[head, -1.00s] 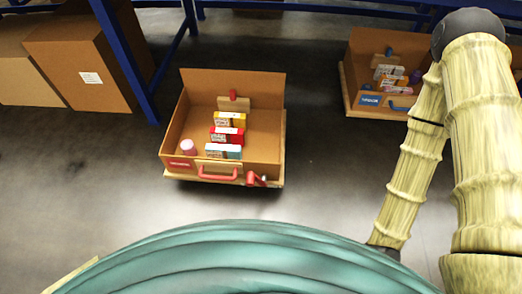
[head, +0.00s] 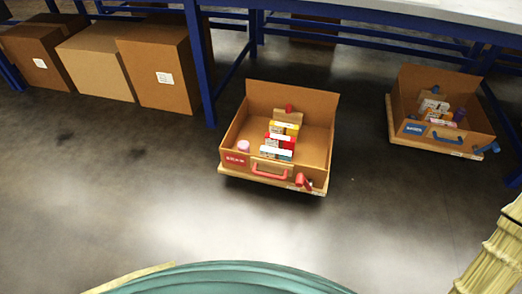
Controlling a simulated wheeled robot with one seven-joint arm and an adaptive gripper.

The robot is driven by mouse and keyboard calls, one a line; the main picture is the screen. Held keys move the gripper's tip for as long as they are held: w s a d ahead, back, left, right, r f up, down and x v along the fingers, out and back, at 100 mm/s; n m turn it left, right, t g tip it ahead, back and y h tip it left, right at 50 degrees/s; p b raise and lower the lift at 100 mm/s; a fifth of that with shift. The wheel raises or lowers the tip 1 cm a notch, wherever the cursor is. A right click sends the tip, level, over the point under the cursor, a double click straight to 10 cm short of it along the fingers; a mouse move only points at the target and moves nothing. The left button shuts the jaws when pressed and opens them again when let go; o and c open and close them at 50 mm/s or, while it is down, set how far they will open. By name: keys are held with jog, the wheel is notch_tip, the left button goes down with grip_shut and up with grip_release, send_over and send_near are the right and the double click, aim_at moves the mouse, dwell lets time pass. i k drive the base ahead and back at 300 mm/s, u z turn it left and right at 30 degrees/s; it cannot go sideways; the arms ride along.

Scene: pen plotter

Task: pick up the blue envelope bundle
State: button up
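I cannot make out a blue envelope bundle for certain. The open box with the red handle (head: 231,135) stands on the floor near the middle of the head view. It holds several small packs: a yellow and white one (head: 284,128), a red and white one (head: 281,142), a teal and white one (head: 275,153), and a pink cylinder (head: 243,146). The open box with the blue label (head: 465,138) stands at the right. It holds small white, orange and purple items, too small to name. My gripper is out of view; only part of my arm shows at the lower right.
Cardboard cartons (head: 158,68) stand at the upper left under a blue-framed table (head: 205,75). A pale tabletop (head: 450,12) runs along the top right. Grey floor (head: 120,190) is clear at the left, in front of the boxes and between them.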

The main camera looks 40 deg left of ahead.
aim_at(276, 153)
jog(key=k, duration=0.5)
jog(key=u, duration=1.2)
jog(key=i, duration=0.35)
jog(key=u, duration=0.05)
